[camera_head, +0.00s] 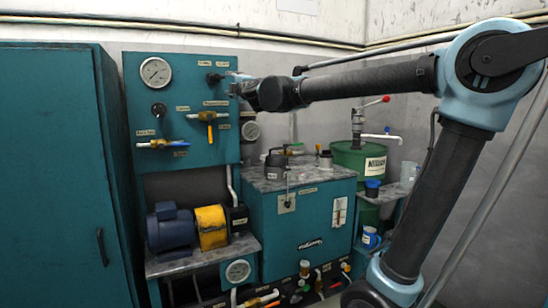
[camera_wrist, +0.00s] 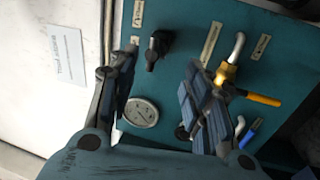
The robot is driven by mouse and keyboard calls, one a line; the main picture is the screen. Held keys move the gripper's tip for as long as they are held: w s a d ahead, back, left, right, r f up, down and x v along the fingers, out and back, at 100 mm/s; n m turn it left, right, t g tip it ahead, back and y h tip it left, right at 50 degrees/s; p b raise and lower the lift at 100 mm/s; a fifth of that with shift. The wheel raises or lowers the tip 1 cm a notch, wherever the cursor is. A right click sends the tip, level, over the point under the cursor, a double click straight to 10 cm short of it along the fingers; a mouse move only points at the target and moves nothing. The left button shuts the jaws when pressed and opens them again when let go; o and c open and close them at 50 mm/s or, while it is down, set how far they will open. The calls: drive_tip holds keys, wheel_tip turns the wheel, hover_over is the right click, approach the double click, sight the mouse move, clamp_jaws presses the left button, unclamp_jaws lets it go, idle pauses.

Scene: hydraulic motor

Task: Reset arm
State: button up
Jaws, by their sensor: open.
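My arm reaches in from the right in the head view, with my gripper (camera_head: 238,86) at the right edge of the teal control panel (camera_head: 180,108). In the wrist view, my gripper (camera_wrist: 161,70) has its two fingers well apart, with nothing held between them. A black knob (camera_wrist: 158,46) on the panel shows in the gap between the fingers. It appears apart from both fingers. A black knob also shows just left of the gripper in the head view (camera_head: 214,77).
A blue motor (camera_head: 168,228) sits lower left. A tall teal cabinet (camera_head: 60,170) fills the left side.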

drive_tip(key=s+d+f+m+g+h, duration=0.2)
drive_tip(key=s+d+f+m+g, duration=0.15)
drive_tip(key=d+f, duration=0.6)
drive_tip(key=s+d+f+m+g+h, duration=0.15)
drive_tip(key=s+d+f+m, duration=0.25)
drive_tip(key=d+f, duration=0.55)
drive_tip(key=s+d+f+m+g+h, duration=0.1)
drive_tip(key=s+d+f+m+g, duration=0.3)
drive_tip(key=f, duration=0.9)
drive_tip(key=s+d+f+m+g+h, duration=0.6)
drive_tip(key=s+d+f+m, duration=0.6)
drive_tip(key=s+d+f, duration=0.8)
drive_tip(key=shift+f, duration=0.85)
drive_tip(key=shift+w+f, duration=0.2)
drive_tip(key=shift+w, duration=0.2)
drive_tip(key=shift+c, duration=0.2)
